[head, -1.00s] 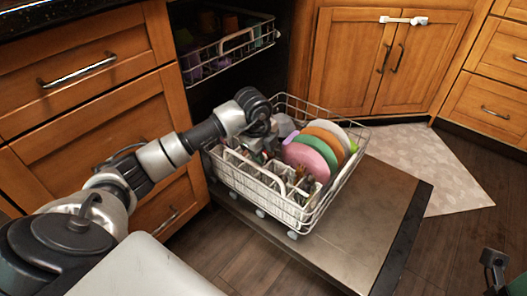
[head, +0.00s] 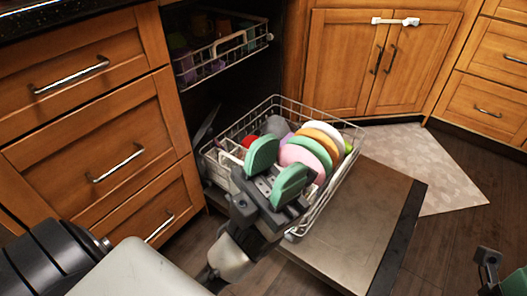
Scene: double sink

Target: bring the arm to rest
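My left arm comes in from the bottom left. Its gripper (head: 276,170), with two green rounded fingers held apart, is in front of the lower dishwasher rack (head: 330,207) in the head view. Nothing shows between the fingers. They hide part of the rack and its dishes; I cannot tell whether they touch anything. Part of my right gripper (head: 490,262) shows at the lower right edge, too cut off to tell its opening.
Pink, green, orange and white plates (head: 321,133) stand in the lower rack. The open dishwasher door (head: 352,232) lies beneath it. An upper rack (head: 222,62) holds cups. Wooden drawers (head: 85,125) are at left. The floor (head: 455,235) at right is clear.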

